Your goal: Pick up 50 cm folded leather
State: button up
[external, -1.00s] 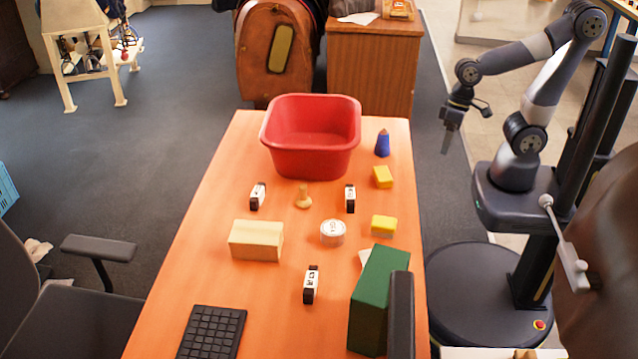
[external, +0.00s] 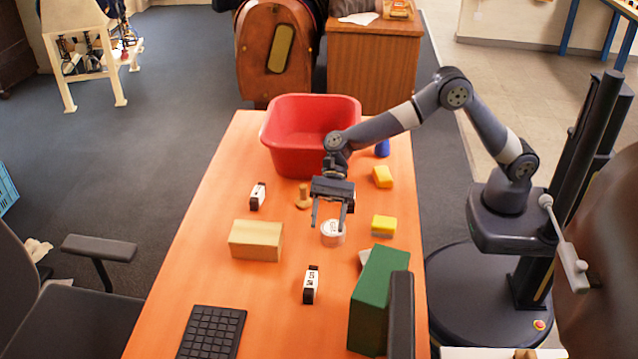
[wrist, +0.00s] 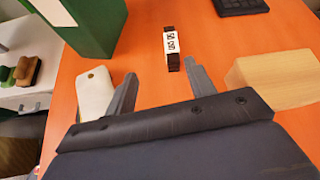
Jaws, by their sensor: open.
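A wooden block (external: 256,241) lies left of the front strip, and a green box (external: 379,300) stands to its right. A keyboard (external: 212,331) lies at the front left. A red tub (external: 290,155), a wooden stamp (external: 303,198) and yellow sponges (external: 383,225) are farther back.

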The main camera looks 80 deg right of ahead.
aim_at(311, 278)
jog(key=w+a+f+m, duration=0.1)
jog(key=a, duration=0.1)
jog(key=w+a+f+m+y, duration=0.1)
jog(key=w+f, duration=0.1)
jog(key=shift+a+f+y+b, duration=0.25)
jog(key=shift+a+y+b, duration=0.05)
jog(key=shift+a+b, duration=0.1)
jog(key=x, duration=0.5)
jog(key=shift+a+f, duration=0.1)
jog(key=shift+a, duration=0.05)
jog(key=x, duration=0.3)
jog(key=f+x, duration=0.1)
jog(key=x, duration=0.1)
jog(key=shift+s, duration=0.25)
jog(key=shift+c, duration=0.5)
grip_shut()
